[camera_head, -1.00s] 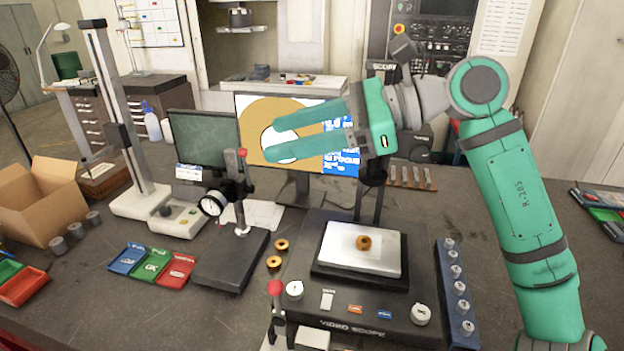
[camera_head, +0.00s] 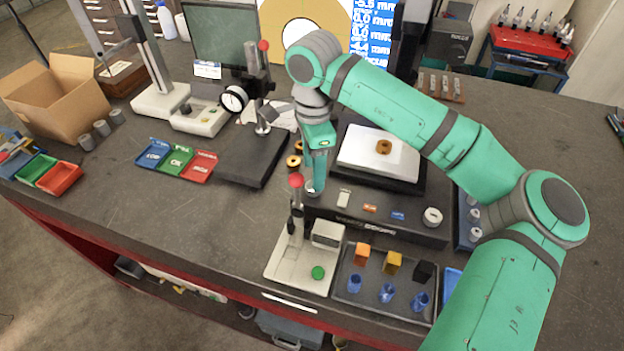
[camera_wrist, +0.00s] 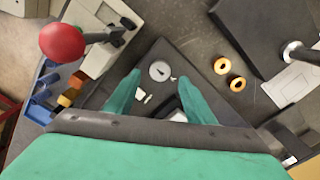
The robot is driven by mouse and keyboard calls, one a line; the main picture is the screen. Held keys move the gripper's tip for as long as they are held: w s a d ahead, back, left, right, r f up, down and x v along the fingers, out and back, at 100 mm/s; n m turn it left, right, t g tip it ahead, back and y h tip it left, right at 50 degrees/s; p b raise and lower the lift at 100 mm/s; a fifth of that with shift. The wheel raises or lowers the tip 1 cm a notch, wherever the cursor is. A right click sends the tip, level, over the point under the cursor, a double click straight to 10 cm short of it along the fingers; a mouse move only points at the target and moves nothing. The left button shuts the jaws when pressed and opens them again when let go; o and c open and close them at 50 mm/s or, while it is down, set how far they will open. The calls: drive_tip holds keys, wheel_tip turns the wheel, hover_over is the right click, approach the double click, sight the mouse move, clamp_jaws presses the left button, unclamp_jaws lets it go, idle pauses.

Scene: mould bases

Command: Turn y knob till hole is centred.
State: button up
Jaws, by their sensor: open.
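The video scope (camera_head: 376,218) has a pale round knob at its front left (camera_head: 312,189) and another at its front right (camera_head: 432,217). I cannot read which is the y knob. My gripper (camera_head: 315,180) points down over the left knob, open and empty. In the wrist view the left knob (camera_wrist: 159,71) shows between and beyond the fingertips (camera_wrist: 159,79); contact cannot be told. A brown ring part (camera_head: 384,147) lies on the white stage (camera_head: 355,158). The monitor (camera_head: 262,40) shows a tan ring with a white hole, partly behind my arm.
A dial gauge stand (camera_head: 240,180) is left of the scope. A red-knobbed press (camera_head: 296,182) stands in front, close to my gripper. Two brass rings (camera_head: 293,161) lie beside the scope. A tray of small parts (camera_head: 350,290) is at the table's front.

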drive_tip(key=shift+f, duration=2.35)
drive_tip(key=c, duration=1.1)
drive_tip(key=shift+o, duration=0.2)
drive_tip(key=shift+w, duration=0.1)
